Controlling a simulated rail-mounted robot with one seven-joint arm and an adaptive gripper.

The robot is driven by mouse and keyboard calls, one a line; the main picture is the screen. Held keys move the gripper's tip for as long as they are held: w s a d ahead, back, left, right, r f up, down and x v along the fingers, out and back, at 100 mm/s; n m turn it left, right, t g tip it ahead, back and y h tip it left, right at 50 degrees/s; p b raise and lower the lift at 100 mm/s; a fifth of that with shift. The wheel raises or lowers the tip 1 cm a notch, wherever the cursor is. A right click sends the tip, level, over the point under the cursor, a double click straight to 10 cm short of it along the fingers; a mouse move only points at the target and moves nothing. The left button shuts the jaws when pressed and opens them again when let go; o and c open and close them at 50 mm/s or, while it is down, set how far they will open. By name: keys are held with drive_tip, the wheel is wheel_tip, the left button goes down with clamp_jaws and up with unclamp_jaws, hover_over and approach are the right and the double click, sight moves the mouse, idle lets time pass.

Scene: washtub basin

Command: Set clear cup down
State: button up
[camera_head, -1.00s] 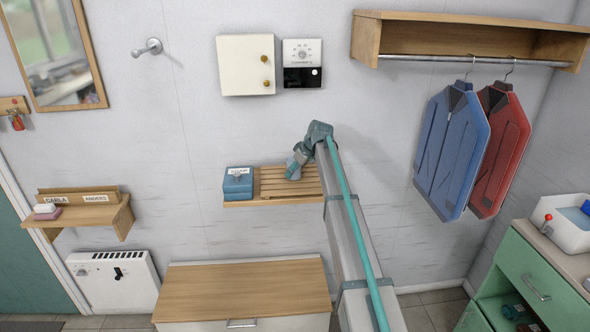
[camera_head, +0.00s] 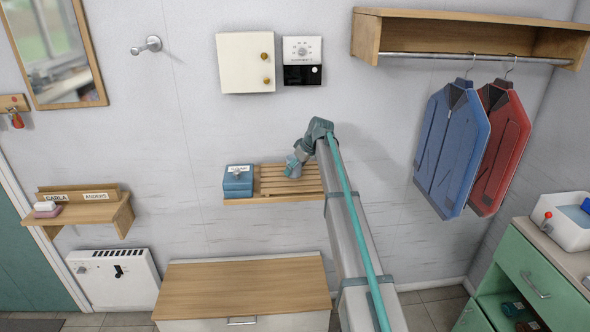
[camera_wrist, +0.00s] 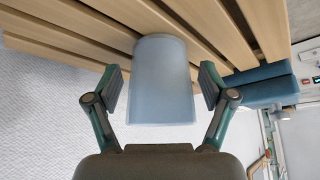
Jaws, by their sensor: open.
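The clear cup (camera_wrist: 163,85) shows as a translucent pale blue-grey cup in the wrist view. Its far end meets the wooden slats of the wall shelf (camera_wrist: 70,32). My gripper (camera_wrist: 164,90) is open, with one finger on each side of the cup and a visible gap on both sides. In the head view, my gripper (camera_head: 293,167) is small, over the slatted shelf (camera_head: 309,180) just right of the blue box. I cannot make out the cup clearly there.
A blue box (camera_head: 238,181) with a white label stands on the shelf's left end; its blue side shows in the wrist view (camera_wrist: 262,80). A wooden-topped bench (camera_head: 240,287) is below. A white wall cabinet (camera_head: 245,64) is above. Jackets (camera_head: 452,150) hang at right.

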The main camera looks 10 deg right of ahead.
drive_tip(key=b+v, duration=0.3)
drive_tip(key=v, duration=0.8)
drive_tip(key=shift+r, duration=0.2)
drive_tip(key=shift+s, duration=0.1)
